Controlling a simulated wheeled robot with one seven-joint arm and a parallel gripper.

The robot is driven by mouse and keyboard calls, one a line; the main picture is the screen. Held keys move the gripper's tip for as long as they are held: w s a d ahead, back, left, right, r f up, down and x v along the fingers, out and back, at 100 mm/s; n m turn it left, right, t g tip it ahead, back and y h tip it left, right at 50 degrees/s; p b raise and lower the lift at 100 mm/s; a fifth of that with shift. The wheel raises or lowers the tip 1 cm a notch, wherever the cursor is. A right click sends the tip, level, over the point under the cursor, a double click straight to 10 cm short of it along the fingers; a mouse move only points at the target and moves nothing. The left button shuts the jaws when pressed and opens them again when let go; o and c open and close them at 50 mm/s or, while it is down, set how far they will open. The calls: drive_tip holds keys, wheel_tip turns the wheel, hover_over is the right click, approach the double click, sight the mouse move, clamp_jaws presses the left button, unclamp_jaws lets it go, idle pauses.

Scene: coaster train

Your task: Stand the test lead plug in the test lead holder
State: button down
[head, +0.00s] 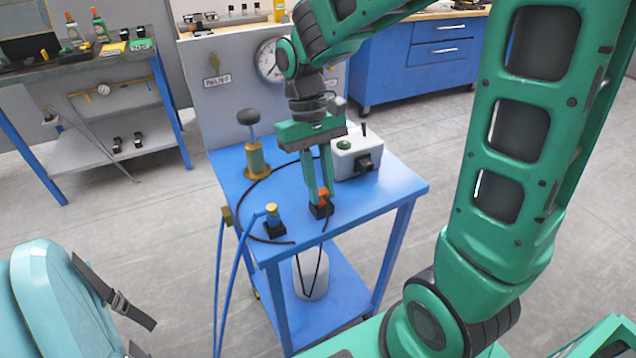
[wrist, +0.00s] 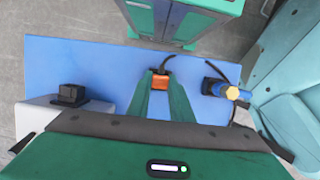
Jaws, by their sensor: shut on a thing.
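The orange test lead plug (head: 323,194) is between my gripper's fingertips, near the front right of the blue cart top. My gripper (head: 321,191) points down and is shut on it. In the wrist view the orange plug (wrist: 160,83) shows between the green fingers, with a black lead running from its far end. A small black block, seemingly the test lead holder (head: 320,211), is directly below the plug in the head view. The plug looks upright at the block, but I cannot tell how deep it sits. The fingers partly hide both.
A second black block (head: 274,229) holds a brass fitting with a blue hose (head: 246,238). A grey-white box (head: 347,146) with a black socket stands behind right. A brass-based hand pump (head: 256,158) stands at back left. Black cable (head: 243,196) loops across the blue cart top (head: 385,188).

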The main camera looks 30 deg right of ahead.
drive_tip(key=c, duration=1.5)
unclamp_jaws()
drive_tip(key=shift+r, duration=0.1)
drive_tip(key=v, duration=1)
drive_tip(key=shift+w+r, duration=0.15)
drive_tip(key=shift+r, duration=0.15)
drive_tip(key=shift+d, duration=0.1)
drive_tip(key=s+d+f+m+t, duration=0.1)
drive_tip(key=s+d+f+m, duration=0.1)
drive_tip(key=s+d, duration=0.3)
drive_tip(key=s+d+f+m+t, duration=0.1)
drive_tip(key=s+d+f+m, duration=0.1)
drive_tip(key=s+d, duration=0.4)
drive_tip(key=s+d+f+m+t, duration=0.1)
drive_tip(key=s+d+f+m, duration=0.2)
drive_tip(key=s+d, duration=0.3)
drive_tip(key=shift+s+d+f+t, duration=0.15)
drive_tip(key=shift+s+f, duration=0.15)
drive_tip(key=shift+s, duration=0.2)
drive_tip(key=shift+s+d+f+t, duration=0.15)
drive_tip(key=shift+s+f, duration=0.15)
drive_tip(key=shift+s, duration=0.2)
